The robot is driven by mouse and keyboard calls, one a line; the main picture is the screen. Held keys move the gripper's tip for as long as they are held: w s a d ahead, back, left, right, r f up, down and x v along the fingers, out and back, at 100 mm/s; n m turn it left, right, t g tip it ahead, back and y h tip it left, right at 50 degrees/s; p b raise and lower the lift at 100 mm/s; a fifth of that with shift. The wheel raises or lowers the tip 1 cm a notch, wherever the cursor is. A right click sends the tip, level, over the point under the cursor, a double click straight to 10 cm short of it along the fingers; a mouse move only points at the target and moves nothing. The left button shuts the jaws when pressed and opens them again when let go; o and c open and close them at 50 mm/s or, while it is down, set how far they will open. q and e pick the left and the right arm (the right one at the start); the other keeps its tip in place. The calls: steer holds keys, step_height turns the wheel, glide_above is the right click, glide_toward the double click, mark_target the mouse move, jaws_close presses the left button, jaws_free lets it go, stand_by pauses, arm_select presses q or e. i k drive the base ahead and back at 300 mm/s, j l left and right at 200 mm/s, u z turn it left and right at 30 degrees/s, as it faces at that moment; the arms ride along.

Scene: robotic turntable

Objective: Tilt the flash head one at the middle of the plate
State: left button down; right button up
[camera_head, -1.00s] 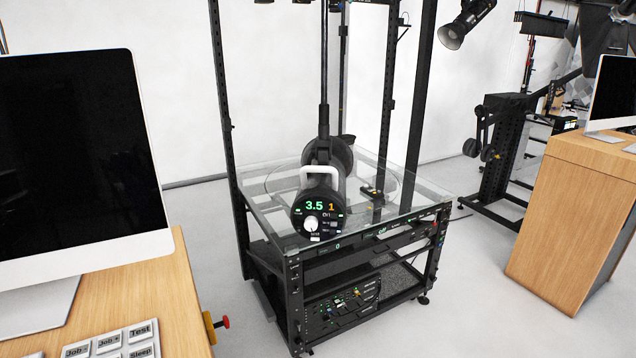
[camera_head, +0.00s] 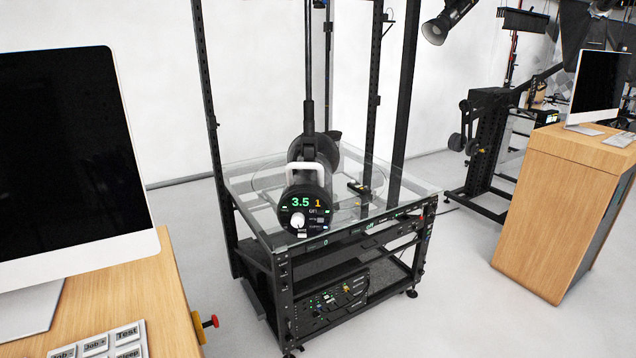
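The flash head (camera_head: 307,205) is a black cylinder with a white handle (camera_head: 305,170) and a round rear panel showing "3.5" and "1". It hangs from a dark vertical pole (camera_head: 308,70) over the glass plate (camera_head: 250,180) of the black turntable frame. Its rear panel faces me and its body points away, with the far end partly hidden behind the panel and handle. I cannot tell whether it touches the glass. Neither of my grippers is in view.
A wooden desk (camera_head: 130,295) with a monitor (camera_head: 65,165) and labelled keys stands at the left. Another wooden desk (camera_head: 555,205) with a monitor (camera_head: 598,88) stands at the right. A black stand (camera_head: 487,150) is behind it. Grey floor (camera_head: 455,290) is clear between the turntable and right desk.

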mark_target(308, 189)
steer(key=i+l, duration=0.15)
steer(key=l, duration=0.25)
steer(key=i+l, duration=0.15)
steer(key=l, duration=0.25)
steer(key=i+l, duration=0.15)
steer(key=l, duration=0.25)
steer(key=i+l+u, duration=0.1)
steer(key=l, duration=0.3)
steer(key=j, duration=0.45)
steer(key=i, duration=0.05)
